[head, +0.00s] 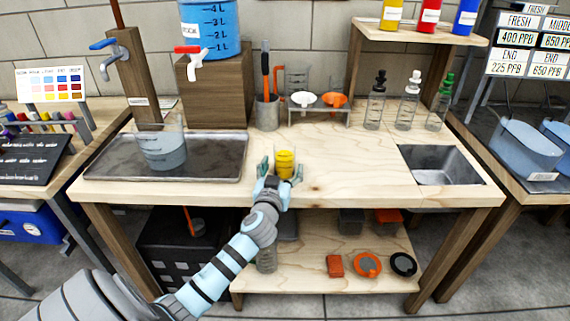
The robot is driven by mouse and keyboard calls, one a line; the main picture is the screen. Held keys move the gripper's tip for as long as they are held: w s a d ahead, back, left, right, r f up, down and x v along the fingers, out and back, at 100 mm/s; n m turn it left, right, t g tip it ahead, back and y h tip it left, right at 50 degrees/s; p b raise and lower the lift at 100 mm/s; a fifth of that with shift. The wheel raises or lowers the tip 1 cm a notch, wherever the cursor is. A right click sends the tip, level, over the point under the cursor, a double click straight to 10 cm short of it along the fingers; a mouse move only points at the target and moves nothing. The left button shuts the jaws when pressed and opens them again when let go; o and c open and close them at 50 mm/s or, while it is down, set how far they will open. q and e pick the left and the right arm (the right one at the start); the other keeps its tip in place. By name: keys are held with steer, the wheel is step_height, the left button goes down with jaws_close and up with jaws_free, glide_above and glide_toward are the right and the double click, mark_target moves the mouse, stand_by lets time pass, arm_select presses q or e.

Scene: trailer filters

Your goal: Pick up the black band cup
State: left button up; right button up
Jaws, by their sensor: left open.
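A small clear cup with yellow contents (285,161) stands on the wooden workbench near its front edge. I cannot make out a black band on it at this size. My left gripper (281,171) reaches up from below in front of this cup. Its fingers are open, one on each side of the cup, and I cannot tell whether they touch it. The gripper's palm hides the cup's lower part. My right gripper is not in view.
A large clear beaker (163,149) stands on the metal tray (218,170) at left. A sink (440,165) is set into the bench at right. Dropper bottles (406,105) and a funnel rack (318,112) stand behind. The bench right of the cup is clear.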

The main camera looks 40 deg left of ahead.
mark_target(283, 168)
arm_select(q)
steer(key=x, duration=0.3)
steer(key=shift+w, duration=0.1)
steer(key=c, duration=1.4)
steer(key=shift+o, duration=0.2)
steer(key=shift+r, duration=0.1)
